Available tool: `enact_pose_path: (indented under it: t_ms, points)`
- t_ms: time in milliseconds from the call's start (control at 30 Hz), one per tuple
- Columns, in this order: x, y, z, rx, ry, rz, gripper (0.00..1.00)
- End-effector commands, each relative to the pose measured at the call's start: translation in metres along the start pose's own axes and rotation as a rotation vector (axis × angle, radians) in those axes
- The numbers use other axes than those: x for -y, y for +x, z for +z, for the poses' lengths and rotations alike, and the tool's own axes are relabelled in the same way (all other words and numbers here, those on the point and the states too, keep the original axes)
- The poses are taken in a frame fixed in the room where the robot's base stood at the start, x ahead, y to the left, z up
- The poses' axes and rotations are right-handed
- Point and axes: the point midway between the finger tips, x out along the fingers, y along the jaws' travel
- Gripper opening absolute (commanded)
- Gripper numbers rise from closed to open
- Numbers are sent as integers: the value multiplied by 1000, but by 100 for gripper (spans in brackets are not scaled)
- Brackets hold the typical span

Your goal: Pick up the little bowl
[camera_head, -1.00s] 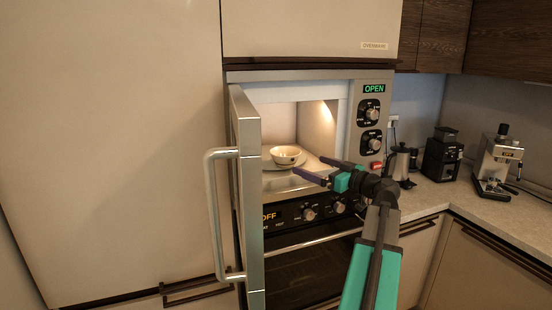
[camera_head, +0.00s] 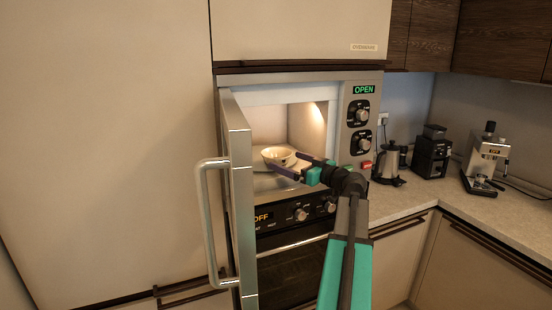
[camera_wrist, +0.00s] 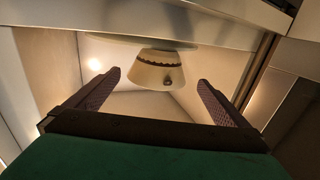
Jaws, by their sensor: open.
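The little bowl (camera_head: 279,156) is cream with a dark patterned band. It stands upright on a plate (camera_head: 262,165) inside the open microwave (camera_head: 255,98). My gripper (camera_head: 288,168) is open at the microwave's mouth, its two fingers pointing in toward the bowl and covering part of its right side. In the wrist view the bowl (camera_wrist: 154,72) appears upside down, ahead of and between the open fingertips (camera_wrist: 158,80). The fingers look empty, and there is a gap between them and the bowl.
The microwave door (camera_head: 240,190) stands open on the left, with its long handle (camera_head: 207,225) facing outward. The control panel (camera_head: 361,130) is right of the opening. A metal jug (camera_head: 388,163), a black grinder (camera_head: 432,153) and an espresso machine (camera_head: 487,160) stand on the right counter.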

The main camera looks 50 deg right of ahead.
Motion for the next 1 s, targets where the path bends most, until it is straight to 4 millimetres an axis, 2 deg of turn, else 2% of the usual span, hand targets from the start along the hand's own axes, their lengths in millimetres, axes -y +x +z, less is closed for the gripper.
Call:
enact_pose_path:
  t_ms: [33,200,667,1000]
  points:
    - [-1,7,-2,0,0,-1,100]
    - [0,19,-1,0,-1,-1,100]
    - [0,22,-1,0,0,-1,100]
    - [-4,47,-4,0,0,-3,100]
